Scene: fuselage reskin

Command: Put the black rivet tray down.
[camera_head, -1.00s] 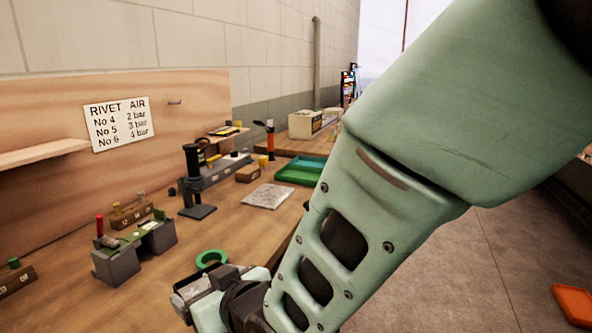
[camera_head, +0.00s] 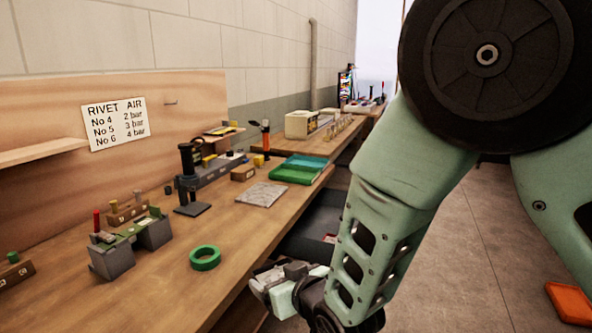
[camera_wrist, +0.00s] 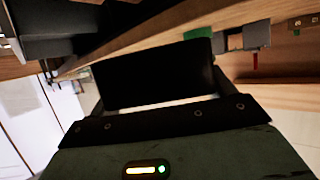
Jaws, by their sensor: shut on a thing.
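My gripper (camera_head: 272,283) is low at the front edge of the workbench, right of the green ring. In the wrist view a plain black piece (camera_wrist: 155,75) fills the space between the jaws, and it appears to be the black rivet tray. The jaws are shut on it. Its inside and any rivets are hidden. In the head view I cannot make the tray out apart from the gripper. The wooden bench top (camera_head: 235,240) lies to the left of the gripper.
A green ring (camera_head: 205,258) lies near the bench's front edge. A grey-green fixture (camera_head: 130,248), a black stand (camera_head: 192,190), a grey sheet (camera_head: 262,194) and a green tray (camera_head: 297,170) stand on the bench. A dark open drawer (camera_head: 312,222) is below the edge. An orange tray (camera_head: 570,303) lies on the floor.

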